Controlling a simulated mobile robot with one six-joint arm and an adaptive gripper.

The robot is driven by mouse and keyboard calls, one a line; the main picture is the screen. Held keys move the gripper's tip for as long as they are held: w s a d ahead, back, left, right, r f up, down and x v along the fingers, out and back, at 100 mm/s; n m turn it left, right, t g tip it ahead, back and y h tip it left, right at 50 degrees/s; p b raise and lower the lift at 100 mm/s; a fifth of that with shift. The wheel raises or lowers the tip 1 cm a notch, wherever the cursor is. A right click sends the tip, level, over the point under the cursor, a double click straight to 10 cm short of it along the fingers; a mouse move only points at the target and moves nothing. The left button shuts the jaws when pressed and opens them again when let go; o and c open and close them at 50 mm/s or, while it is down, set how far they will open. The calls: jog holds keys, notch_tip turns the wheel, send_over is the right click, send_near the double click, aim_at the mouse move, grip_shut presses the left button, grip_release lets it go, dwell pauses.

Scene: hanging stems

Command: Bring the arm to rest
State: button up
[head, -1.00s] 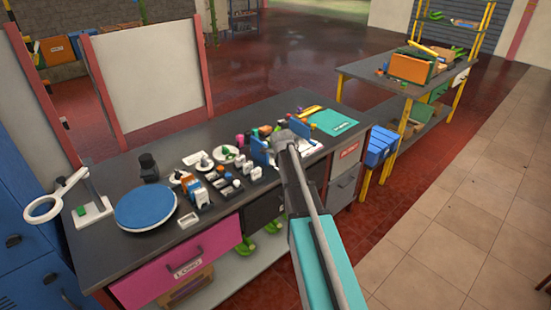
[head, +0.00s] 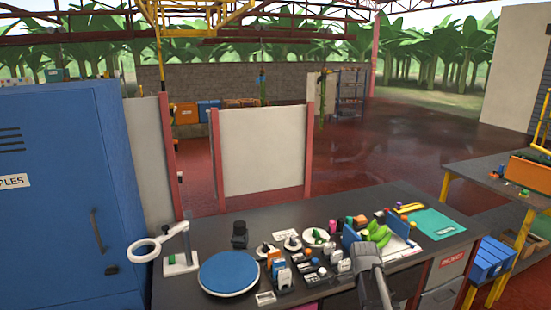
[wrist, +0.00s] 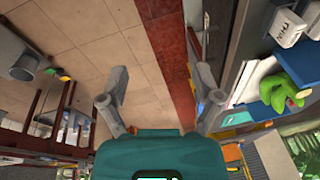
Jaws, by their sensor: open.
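My gripper (wrist: 158,70) shows in the wrist view with its two grey fingers spread wide and nothing between them. Floor tiles and a dark red floor strip lie beyond the fingers. In the head view my grey arm (head: 370,270) rises at the front edge of the dark workbench (head: 338,212); the fingers cannot be made out there. Green bananas (head: 378,232) stand just behind the arm, beside a blue upright piece. They also appear at the right of the wrist view (wrist: 292,82), apart from my fingers.
A blue cabinet (head: 60,200) stands left. Blue crates (head: 490,260) sit right of the bench. Open floor lies behind.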

jog(key=s+a+n+g+y, duration=0.1)
jog(key=s+a+n, duration=0.9)
jog(key=s+n, duration=0.4)
jog(key=shift+s+a+f+n+g+y, duration=0.2)
jog(key=shift+s+a+n+g+y, duration=0.15)
jog(key=shift+n, duration=0.85)
